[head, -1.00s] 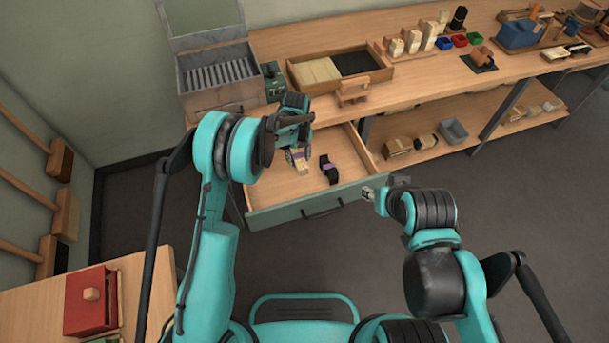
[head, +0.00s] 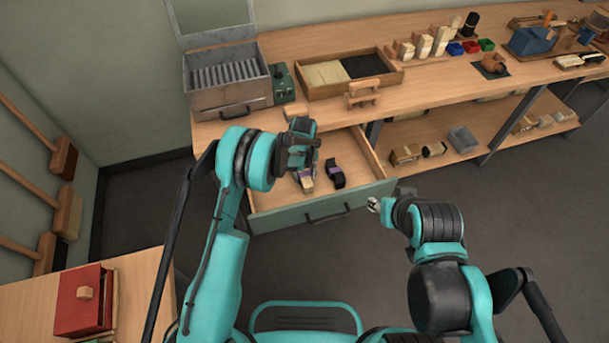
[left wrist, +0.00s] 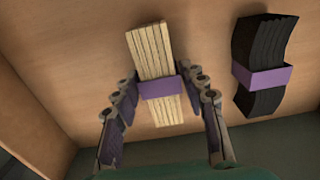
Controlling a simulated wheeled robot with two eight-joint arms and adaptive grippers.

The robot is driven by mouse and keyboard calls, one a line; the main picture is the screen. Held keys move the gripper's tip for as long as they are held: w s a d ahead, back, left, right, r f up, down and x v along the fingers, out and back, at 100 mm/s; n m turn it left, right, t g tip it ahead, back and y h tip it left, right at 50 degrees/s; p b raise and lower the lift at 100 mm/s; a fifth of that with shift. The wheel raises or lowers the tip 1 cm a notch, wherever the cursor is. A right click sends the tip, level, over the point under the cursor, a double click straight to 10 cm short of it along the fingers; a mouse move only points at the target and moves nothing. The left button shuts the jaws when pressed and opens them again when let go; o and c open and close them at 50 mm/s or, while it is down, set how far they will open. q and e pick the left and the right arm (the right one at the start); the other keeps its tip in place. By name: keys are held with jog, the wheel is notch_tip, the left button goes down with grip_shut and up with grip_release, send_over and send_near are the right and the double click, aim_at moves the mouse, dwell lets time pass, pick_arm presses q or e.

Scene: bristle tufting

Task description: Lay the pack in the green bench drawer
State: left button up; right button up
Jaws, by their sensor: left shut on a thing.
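The green-fronted bench drawer (head: 320,207) is pulled open under the bench, with a bare wooden floor inside. A pack of pale bristles with a purple band (left wrist: 159,88) is in my left gripper, inside the drawer's outline; it shows partly in the head view (head: 307,184). My left gripper (head: 304,172) points down, its fingers on both sides of the band. Whether the pack touches the drawer floor I cannot tell. A black bristle pack with a purple band (left wrist: 262,77) lies in the drawer to the right, apart from it. My right gripper (head: 374,204) is outside the drawer's right front corner.
A grey metal box (head: 228,95), a divided wooden tray (head: 350,91) and a small wooden stand (head: 362,92) are on the bench above. The lower shelf (head: 430,160) is right of the drawer. A red box (head: 84,305) sits on a side table at left.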

pick_arm(q)
jog(key=o, duration=1.2)
jog(key=shift+f, duration=0.1)
jog(key=shift+r+p, duration=0.3)
jog(key=shift+p, duration=0.05)
notch_tip(320, 180, up, 11)
jog(key=p, duration=0.4)
notch_tip(320, 180, up, 11)
jog(key=n+t, duration=0.1)
jog(key=n, duration=0.5)
send_over(304, 174)
jog(key=s+a, duration=0.3)
jog(key=a, duration=0.1)
jog(key=s+a+r+n+t, duration=0.2)
jog(key=s+a+r+n, duration=0.35)
jog(key=r+n, duration=0.3)
jog(key=s+a+r+n+t, duration=0.1)
jog(key=s+a+n, duration=0.1)
jog(key=s+n, duration=0.4)
jog(key=s+a+r+n+t, duration=0.1)
jog(key=s+a+n, duration=0.1)
jog(key=s+n, duration=0.4)
jog(key=s+a+r+n+t, duration=0.2)
jog(key=s+n, duration=0.4)
jog(key=s, duration=0.1)
jog(key=shift+s+a, duration=0.2)
jog(key=shift+a, duration=0.2)
